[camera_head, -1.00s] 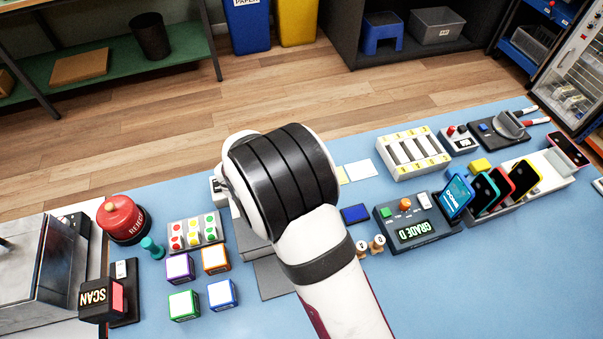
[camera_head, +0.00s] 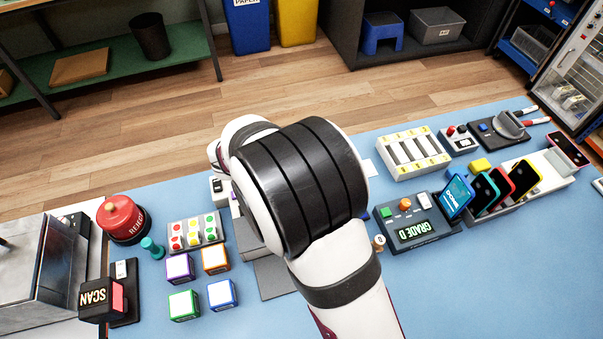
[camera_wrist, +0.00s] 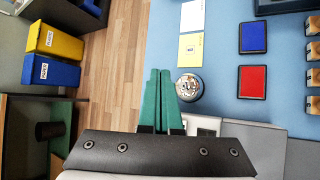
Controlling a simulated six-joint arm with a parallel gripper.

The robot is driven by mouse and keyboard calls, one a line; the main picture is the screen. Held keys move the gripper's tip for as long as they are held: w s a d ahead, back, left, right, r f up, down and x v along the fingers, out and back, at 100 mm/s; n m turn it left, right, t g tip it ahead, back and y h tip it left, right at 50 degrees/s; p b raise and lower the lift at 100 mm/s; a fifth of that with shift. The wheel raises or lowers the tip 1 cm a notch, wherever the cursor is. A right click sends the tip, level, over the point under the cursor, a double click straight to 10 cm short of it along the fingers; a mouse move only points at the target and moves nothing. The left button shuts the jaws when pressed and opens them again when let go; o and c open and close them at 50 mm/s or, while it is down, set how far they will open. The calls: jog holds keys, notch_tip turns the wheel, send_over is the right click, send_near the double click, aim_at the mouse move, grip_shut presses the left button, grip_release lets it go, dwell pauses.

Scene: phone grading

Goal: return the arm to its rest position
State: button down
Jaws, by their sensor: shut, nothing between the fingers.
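My gripper (camera_wrist: 158,88) shows in the wrist view as two green fingers lying together, shut and empty. The fingers point over the edge of the blue table (camera_wrist: 222,55), with wooden floor to their left. In the head view the gripper itself is hidden behind my own white and black arm, which rises over the middle of the table.
A round metal-topped object (camera_wrist: 189,87) sits close right of the fingers. Blue (camera_wrist: 253,37) and red (camera_wrist: 252,81) pads lie further right. The grading unit (camera_head: 413,222) and a rack of phones stand right of my arm; coloured cubes (camera_head: 222,294) and a red button (camera_head: 121,217) stand left.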

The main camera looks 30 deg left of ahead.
jog(key=s+d+r+m+g+h, duration=0.1)
jog(key=s+d+r+m+g, duration=0.15)
jog(key=d+m, duration=0.45)
jog(key=s+d+r+m+g+h, duration=0.1)
jog(key=s+d+r+m+g, duration=0.2)
jog(key=d, duration=0.8)
jog(key=s+d+r+m+g+h, duration=0.1)
jog(key=d+r+m, duration=0.2)
jog(key=d+m, duration=0.45)
jog(key=s+d+m+g+y, duration=0.1)
jog(key=s+d+m+y, duration=0.1)
jog(key=s+m, duration=0.4)
jog(key=s+d+r+m+g+y, duration=0.1)
jog(key=s+m+y, duration=0.3)
jog(key=s+m, duration=0.3)
jog(key=s, duration=0.5)
jog(key=shift+d+g, duration=0.35)
jog(key=shift+d, duration=0.05)
